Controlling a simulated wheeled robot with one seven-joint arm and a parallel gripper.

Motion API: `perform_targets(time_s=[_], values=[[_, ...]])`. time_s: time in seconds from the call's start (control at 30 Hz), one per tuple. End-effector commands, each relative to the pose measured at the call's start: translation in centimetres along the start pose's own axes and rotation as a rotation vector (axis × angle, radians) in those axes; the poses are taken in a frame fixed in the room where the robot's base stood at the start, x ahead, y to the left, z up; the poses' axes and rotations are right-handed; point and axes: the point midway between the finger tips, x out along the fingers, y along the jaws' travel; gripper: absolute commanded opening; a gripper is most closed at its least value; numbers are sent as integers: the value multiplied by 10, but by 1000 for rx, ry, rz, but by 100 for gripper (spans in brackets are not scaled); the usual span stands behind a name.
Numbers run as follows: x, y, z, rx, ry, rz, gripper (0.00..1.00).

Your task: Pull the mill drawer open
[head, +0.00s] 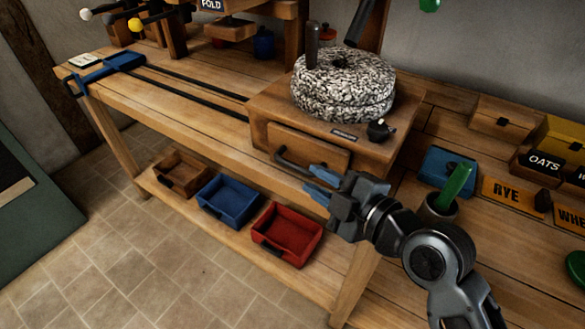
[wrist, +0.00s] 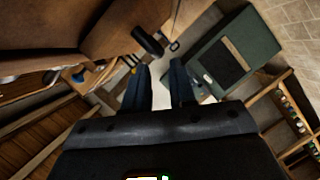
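The mill (head: 262,108) is a wooden box with two speckled grey millstones (head: 340,90) on top, on the workbench. Its wooden drawer (head: 318,150) appears shut, its front about flush with the box. A dark bar handle (head: 290,160) sits on the drawer front. My gripper (head: 311,181) is in front of the drawer, just right of and below the handle. In the wrist view my gripper (wrist: 161,78) has its fingers apart with nothing between them. The dark handle (wrist: 148,40) shows beyond the fingertips, apart from them.
Brown (head: 181,176), blue (head: 228,200) and red (head: 287,235) bins stand on the lower shelf. A cup (head: 438,208) with a green handle stands beside my arm. A blue clamp (head: 112,64) is at the bench's left end. The tiled floor in front is clear.

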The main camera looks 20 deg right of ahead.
Motion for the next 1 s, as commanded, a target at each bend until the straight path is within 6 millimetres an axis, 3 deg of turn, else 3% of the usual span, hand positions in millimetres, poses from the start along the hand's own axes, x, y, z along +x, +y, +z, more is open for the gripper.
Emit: perform_targets(time_s=[0.53,0.93,1.0], values=[[69,1,-1,0,2,0,25],[77,0,-1,-1,1,1,25],[77,0,-1,-1,1,1,18]])
